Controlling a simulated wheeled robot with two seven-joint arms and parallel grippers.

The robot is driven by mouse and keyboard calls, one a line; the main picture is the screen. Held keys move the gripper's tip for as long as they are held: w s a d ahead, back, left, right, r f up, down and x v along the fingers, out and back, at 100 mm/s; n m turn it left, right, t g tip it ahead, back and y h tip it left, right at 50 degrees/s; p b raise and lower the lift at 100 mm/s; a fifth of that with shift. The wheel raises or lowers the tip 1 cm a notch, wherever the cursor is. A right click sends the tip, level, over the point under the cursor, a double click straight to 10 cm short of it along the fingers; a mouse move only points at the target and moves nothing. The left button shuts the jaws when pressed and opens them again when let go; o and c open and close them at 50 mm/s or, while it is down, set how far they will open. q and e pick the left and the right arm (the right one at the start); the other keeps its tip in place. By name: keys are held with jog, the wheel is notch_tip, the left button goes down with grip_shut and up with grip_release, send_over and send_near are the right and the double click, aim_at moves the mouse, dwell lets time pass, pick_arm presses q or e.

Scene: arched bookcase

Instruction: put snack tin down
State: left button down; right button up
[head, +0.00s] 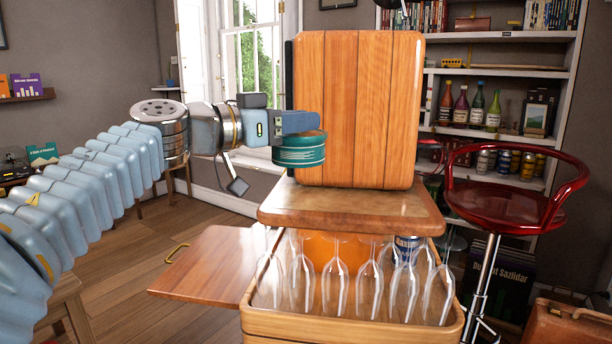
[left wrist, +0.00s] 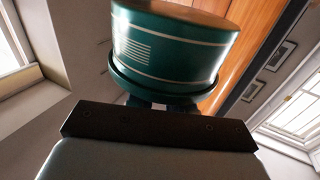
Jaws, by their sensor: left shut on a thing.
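The snack tin (head: 300,151) is a round teal tin with pale lines. My left gripper (head: 300,124) is shut on it and holds it at the left edge of the upright wooden lid of a bar cabinet. In the head view the tin is above and near the left end of the cabinet's wooden shelf top (head: 350,208). I cannot tell whether it touches anything. In the left wrist view the tin (left wrist: 170,45) fills the upper middle, and the fingers are mostly hidden beneath it. My right gripper is not in view.
The upright wooden lid (head: 358,110) stands behind the shelf top. Several upside-down wine glasses (head: 335,275) stand in the open compartment below. An open wooden flap (head: 215,262) sticks out left. A red bar stool (head: 515,200) stands at right. The shelf top is bare.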

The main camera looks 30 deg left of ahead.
pick_arm(q)
jog(key=w+a+f, duration=0.1)
jog(key=w+f, duration=0.1)
jog(key=f, duration=0.1)
jog(key=w+a+f, duration=0.1)
jog(key=w+f, duration=0.1)
jog(key=f, duration=0.1)
jog(key=w+a+f, duration=0.1)
jog(key=w+f, duration=0.1)
jog(key=f, duration=0.1)
jog(key=shift+w+a+f, duration=0.15)
jog(key=shift+w+a, duration=0.05)
jog(key=shift+w, duration=0.1)
jog(key=shift+f, duration=0.35)
jog(key=shift+f, duration=0.1)
jog(key=c, duration=1)
grip_release()
jog(key=shift+s, duration=0.2)
jog(key=v, duration=1.1)
jog(key=shift+s+a, duration=0.2)
jog(key=shift+s, duration=0.1)
